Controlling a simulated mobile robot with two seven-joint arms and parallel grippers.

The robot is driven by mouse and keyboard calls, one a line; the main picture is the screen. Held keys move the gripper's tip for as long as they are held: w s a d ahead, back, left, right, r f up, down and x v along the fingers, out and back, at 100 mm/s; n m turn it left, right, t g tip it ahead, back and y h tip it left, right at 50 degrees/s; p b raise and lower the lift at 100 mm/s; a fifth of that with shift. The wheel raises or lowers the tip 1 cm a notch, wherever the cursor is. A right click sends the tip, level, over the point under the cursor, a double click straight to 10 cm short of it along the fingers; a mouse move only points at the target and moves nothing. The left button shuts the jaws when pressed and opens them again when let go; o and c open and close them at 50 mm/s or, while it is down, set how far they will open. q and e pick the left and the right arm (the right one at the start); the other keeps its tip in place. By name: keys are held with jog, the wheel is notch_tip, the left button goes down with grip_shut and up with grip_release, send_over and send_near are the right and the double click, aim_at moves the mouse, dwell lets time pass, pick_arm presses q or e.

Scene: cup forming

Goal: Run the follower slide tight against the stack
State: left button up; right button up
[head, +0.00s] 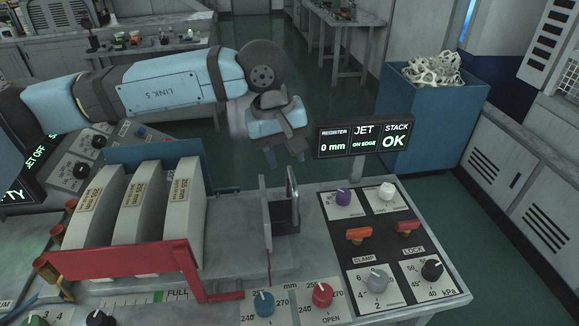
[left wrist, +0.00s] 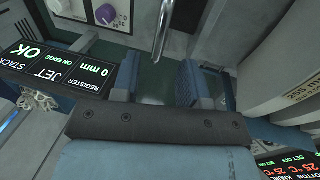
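The stack of grey-white blanks with yellow labels (head: 135,207) stands on edge in a red-fronted magazine at the left of the bench; part of it shows in the left wrist view (left wrist: 288,62). The follower slide (head: 267,222) is an upright thin plate to its right, with a clear gap between them. Its upright metal handle (head: 293,200) also shows in the left wrist view (left wrist: 164,28). My left gripper (head: 286,158) points down above and behind the handle, apart from it. Its fingers (left wrist: 161,82) are spread with nothing between them. My right gripper is not in view.
A display (head: 363,139) reads register 0 mm, jet on edge, stack OK, just right of my left gripper. A control panel (head: 345,228) with knobs and red levers lies right of the slide. A blue bin (head: 440,110) with white scraps stands behind.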

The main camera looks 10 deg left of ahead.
aim_at(291, 175)
pick_arm(q)
jog(key=shift+w+d+f, duration=0.1)
jog(key=shift+d+f, duration=0.1)
jog(key=shift+f, duration=0.85)
jog(key=shift+w+d+f, duration=0.1)
jog(key=shift+d+f, duration=0.1)
jog(key=shift+f, duration=0.85)
jog(key=shift+c, duration=0.5)
grip_shut()
